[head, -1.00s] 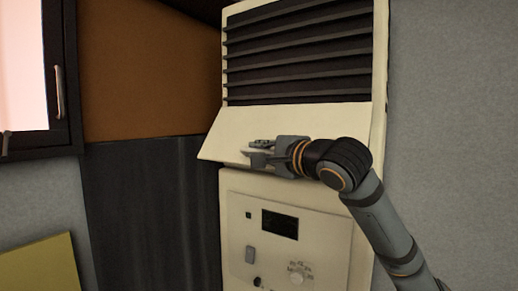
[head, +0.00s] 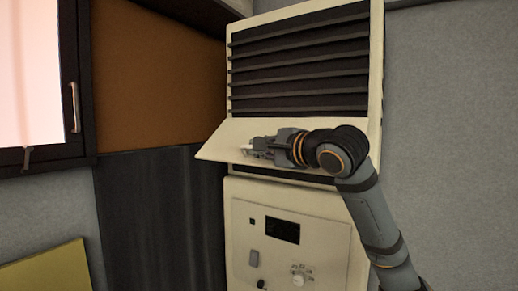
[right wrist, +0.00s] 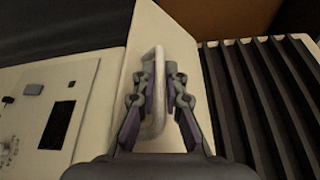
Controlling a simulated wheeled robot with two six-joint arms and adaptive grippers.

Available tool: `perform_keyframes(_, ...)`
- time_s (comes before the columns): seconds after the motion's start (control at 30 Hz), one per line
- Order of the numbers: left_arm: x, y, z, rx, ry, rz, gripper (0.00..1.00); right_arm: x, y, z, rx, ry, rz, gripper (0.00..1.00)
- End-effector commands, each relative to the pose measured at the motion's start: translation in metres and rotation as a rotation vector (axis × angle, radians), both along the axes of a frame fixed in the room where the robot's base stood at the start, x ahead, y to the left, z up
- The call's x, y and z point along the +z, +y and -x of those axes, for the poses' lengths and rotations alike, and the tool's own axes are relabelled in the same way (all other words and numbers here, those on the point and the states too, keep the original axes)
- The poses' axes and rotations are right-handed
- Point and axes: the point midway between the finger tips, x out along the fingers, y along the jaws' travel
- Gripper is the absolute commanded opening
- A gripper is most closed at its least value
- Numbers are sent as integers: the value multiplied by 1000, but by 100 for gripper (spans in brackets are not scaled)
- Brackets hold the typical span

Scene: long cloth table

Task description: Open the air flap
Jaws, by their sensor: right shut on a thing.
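The air flap (head: 232,137) is a cream panel below the louvres of a tall cream unit. It is tilted outward, with its lower edge standing off the unit and a dark gap under it. My right gripper (head: 253,149) is at the flap's front face. In the right wrist view, the flap (right wrist: 188,55) carries a pale loop handle (right wrist: 159,58), and the fingers of my right gripper (right wrist: 160,75) are closed on either side of it. My left gripper is not in view.
Dark slatted louvres (head: 300,65) lie above the flap. A control panel (head: 262,218) with a black display, switch and knobs lies below. A dark-framed window (head: 85,100) with a handle is at the left. Plain grey wall (head: 450,130) is to the right.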

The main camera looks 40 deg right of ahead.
Motion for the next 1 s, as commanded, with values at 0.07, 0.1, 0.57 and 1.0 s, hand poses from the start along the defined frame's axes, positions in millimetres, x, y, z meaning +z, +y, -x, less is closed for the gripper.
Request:
perform_keyframes(0.07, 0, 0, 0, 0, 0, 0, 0, 1, 0, 0, -1, -4, 0, 0)
perform_keyframes(0.1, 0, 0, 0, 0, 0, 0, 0, 1, 0, 0, -1, -4, 0, 16)
perform_keyframes(0.57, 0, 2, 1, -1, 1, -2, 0, 10, -1, 0, -1, -7, -4, 21)
perform_keyframes(1.0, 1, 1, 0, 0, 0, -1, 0, 90, 0, 0, 1, -15, -3, 51)
